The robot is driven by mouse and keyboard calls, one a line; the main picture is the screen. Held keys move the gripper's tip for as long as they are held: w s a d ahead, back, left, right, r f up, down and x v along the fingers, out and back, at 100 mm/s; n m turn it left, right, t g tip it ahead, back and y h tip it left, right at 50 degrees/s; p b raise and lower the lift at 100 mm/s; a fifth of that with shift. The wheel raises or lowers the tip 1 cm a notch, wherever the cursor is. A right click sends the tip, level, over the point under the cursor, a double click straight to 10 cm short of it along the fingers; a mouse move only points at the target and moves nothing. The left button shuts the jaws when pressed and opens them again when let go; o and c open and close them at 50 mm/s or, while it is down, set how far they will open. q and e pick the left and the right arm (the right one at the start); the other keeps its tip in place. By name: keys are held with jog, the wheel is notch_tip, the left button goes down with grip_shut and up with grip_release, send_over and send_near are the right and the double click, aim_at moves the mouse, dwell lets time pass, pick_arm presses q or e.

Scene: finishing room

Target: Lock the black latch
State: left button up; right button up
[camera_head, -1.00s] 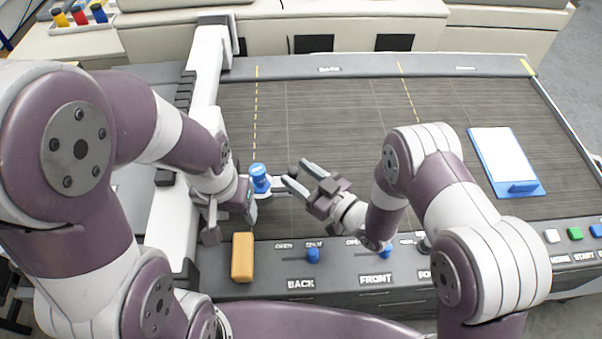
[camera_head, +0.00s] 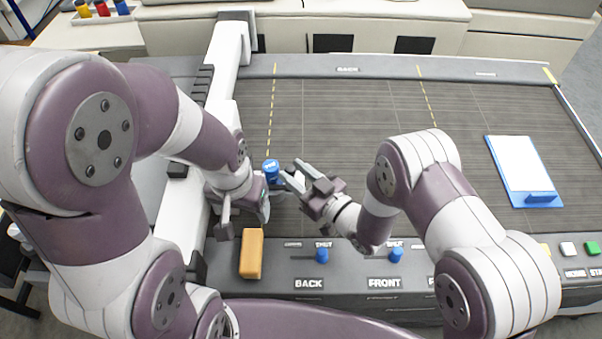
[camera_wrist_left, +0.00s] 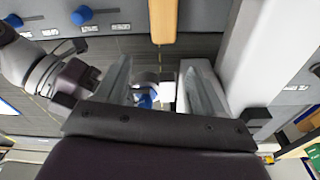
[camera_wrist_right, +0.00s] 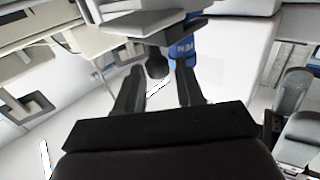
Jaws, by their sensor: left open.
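The black latch shows as a small dark knob (camera_wrist_right: 157,66) on a short stem in the right wrist view, hanging from a light grey part. In the head view it is mostly hidden by my right gripper (camera_head: 297,174). That gripper is open, with its fingers on either side of the knob near their tips; I cannot tell whether they touch it. My left gripper (camera_head: 244,212) is open beside the white gantry beam, just left of a blue cylinder (camera_head: 271,168). The left wrist view shows its two fingers (camera_wrist_left: 160,80) spread around a view of white and blue parts.
A long white beam (camera_head: 228,65) crosses the dark slatted bed (camera_head: 350,130). An orange block (camera_head: 251,254) lies at the front edge near blue slider knobs (camera_head: 322,256). A blue clipboard (camera_head: 545,200) lies at the right. The bed's middle is clear.

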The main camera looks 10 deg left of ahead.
jog(key=shift+o, duration=0.6)
jog(key=shift+s+a, duration=0.1)
jog(key=shift+a, duration=0.1)
jog(key=shift+d, duration=0.15)
jog(key=shift+s+d+f, duration=0.1)
jog(key=shift+d, duration=0.15)
jog(key=b+v, duration=0.3)
jog(key=v, duration=0.9)
jog(key=shift+a, duration=0.1)
